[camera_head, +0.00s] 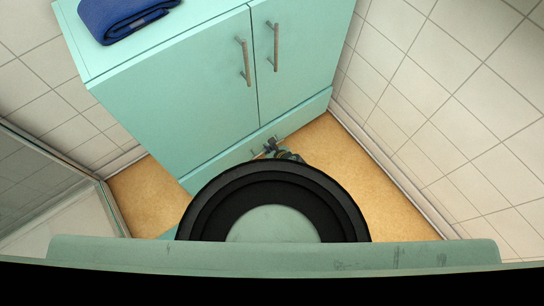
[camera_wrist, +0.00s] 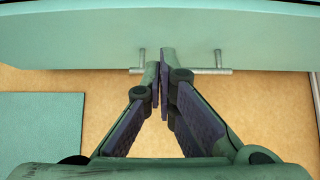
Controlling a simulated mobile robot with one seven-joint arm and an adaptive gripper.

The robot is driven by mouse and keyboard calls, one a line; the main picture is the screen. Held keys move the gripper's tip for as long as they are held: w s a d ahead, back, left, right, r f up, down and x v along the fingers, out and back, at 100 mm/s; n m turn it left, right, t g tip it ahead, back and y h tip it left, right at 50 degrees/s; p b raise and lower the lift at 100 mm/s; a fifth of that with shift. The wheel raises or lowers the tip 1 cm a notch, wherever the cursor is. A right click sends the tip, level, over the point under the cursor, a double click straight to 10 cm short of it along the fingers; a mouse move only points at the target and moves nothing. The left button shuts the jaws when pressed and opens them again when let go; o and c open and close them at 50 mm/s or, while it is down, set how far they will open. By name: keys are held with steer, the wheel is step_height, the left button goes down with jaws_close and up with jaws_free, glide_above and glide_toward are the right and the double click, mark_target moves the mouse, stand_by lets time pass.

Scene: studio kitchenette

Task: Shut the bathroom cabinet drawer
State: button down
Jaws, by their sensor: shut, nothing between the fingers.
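The mint bathroom cabinet (camera_head: 190,100) stands ahead in the head view, with two doors and a low drawer (camera_head: 235,152) along its bottom. The wrist view shows a mint front (camera_wrist: 80,42) with a horizontal metal bar handle (camera_wrist: 205,71) at its lower edge. My gripper (camera_head: 272,147) is low at the drawer front, near its middle. In the wrist view, my gripper (camera_wrist: 164,58) is shut and empty, its fingertips overlapping the handle and front. I cannot tell whether they touch. My body hides part of the drawer's surroundings, and any remaining gap is hard to judge.
A folded blue towel (camera_head: 122,15) lies on the cabinet top. Tiled walls (camera_head: 450,100) close in on the right, and a glass panel (camera_head: 55,185) stands at left. Tan floor (camera_head: 345,165) is clear right of me. A flat mint panel (camera_wrist: 40,130) lies at lower left in the wrist view.

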steer(key=w+a, duration=0.1)
steer(key=w, duration=0.1)
steer(key=w+a+b, duration=0.1)
steer(key=shift+w+a+f, duration=0.35)
steer(key=shift+f, duration=0.05)
steer(key=shift+w+a+r, duration=0.1)
steer(key=shift+w+a, duration=0.7)
steer(key=shift+w, duration=0.3)
